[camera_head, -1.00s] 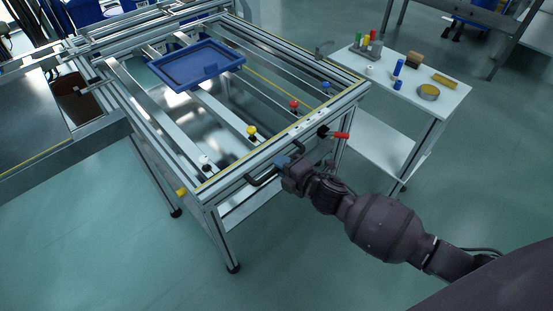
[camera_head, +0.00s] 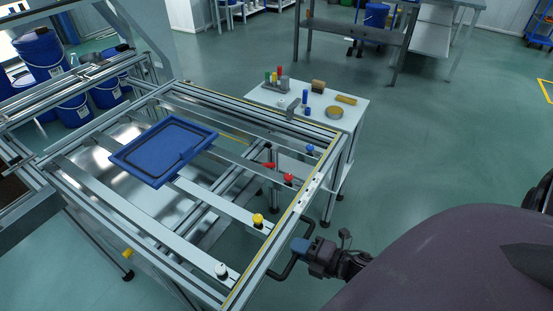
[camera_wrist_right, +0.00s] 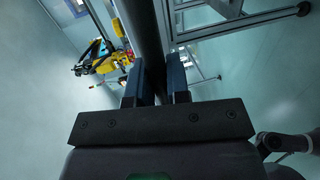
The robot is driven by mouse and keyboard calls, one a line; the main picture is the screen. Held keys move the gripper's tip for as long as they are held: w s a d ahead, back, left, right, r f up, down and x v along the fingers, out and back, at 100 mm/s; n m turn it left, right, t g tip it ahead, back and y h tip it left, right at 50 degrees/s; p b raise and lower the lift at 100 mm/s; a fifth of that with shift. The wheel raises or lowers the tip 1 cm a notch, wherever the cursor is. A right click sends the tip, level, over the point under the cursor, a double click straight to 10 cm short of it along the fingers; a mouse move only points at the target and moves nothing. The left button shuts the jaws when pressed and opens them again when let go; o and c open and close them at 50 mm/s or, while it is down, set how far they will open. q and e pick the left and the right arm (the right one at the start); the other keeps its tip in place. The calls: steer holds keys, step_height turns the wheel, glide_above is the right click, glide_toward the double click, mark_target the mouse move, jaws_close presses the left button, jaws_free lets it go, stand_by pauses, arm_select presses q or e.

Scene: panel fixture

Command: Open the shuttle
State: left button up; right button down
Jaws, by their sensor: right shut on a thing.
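I take the shuttle (camera_head: 308,197) to be the aluminium frame with crossbars and a near rail with a yellow line; it fills the middle of the head view. A dark bar handle (camera_head: 286,273) sticks out from its near rail. My right gripper (camera_head: 301,246) is at this handle, outside the rail, shut on it. In the right wrist view, the handle (camera_wrist_right: 149,40) runs between the two blue-grey fingers. A blue tray (camera_head: 163,150) lies on the crossbars. White, yellow (camera_head: 258,220), red and blue knobs line the near side. My left gripper is out of view.
A small white side table (camera_head: 290,98) with coloured pegs, blocks and a round tin stands beyond the frame's right side. A red lever (camera_head: 267,165) shows through the frame. Blue drums (camera_head: 42,52) stand at the far left. The floor to the right is clear.

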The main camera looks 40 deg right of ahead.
steer(key=f+v, duration=0.1)
steer(key=v, duration=0.7)
steer(key=shift+s+f+p, duration=0.35)
steer(key=shift+s+p, duration=0.05)
steer(key=shift+s, duration=0.05)
steer(key=shift+d, duration=0.15)
steer(key=c, duration=1.1)
jaws_free()
steer(key=v, duration=1)
steer(key=shift+s+p, duration=0.35)
steer(key=shift+d, duration=0.1)
